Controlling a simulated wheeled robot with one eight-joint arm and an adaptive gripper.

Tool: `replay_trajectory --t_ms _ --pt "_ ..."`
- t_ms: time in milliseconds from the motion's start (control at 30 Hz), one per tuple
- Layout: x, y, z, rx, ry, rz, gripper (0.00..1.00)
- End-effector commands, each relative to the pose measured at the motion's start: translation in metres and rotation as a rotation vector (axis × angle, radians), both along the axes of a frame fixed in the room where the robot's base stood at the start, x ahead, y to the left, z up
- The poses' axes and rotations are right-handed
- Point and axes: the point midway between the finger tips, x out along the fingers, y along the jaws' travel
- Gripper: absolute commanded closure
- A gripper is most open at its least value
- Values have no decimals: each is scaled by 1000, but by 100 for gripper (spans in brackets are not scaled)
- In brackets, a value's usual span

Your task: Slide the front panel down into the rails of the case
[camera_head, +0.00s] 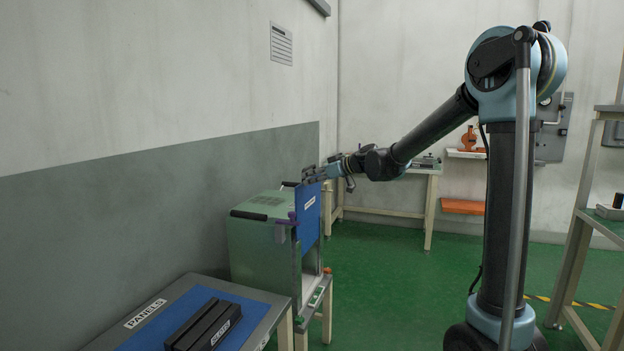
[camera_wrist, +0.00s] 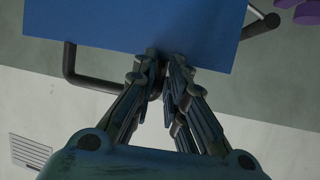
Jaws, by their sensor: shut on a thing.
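The front panel (camera_head: 309,221) is a flat blue plate with a white label. It stands upright at the open front of the green case (camera_head: 262,237), covering the upper part of the opening. The lower part of the opening shows below it. My gripper (camera_head: 313,176) is at the panel's top edge, shut on it. In the wrist view my gripper's fingers (camera_wrist: 163,62) pinch the edge of the blue panel (camera_wrist: 130,28). I cannot tell from these views whether both side edges of the panel sit inside the rails.
A dark handle (camera_wrist: 72,70) is close to the fingers in the wrist view. A purple part (camera_head: 291,217) is at the case's front edge. The table marked PANELS (camera_head: 146,312) bears a black slotted rack (camera_head: 204,325).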

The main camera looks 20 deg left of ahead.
Motion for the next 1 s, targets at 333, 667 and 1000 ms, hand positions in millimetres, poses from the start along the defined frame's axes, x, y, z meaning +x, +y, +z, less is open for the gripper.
replay_trajectory --t_ms 333,667,1000 --pt "0 0 -10 1 0 0 100" --pt "0 0 -21 1 0 0 100" --pt "0 0 -31 1 0 0 100"
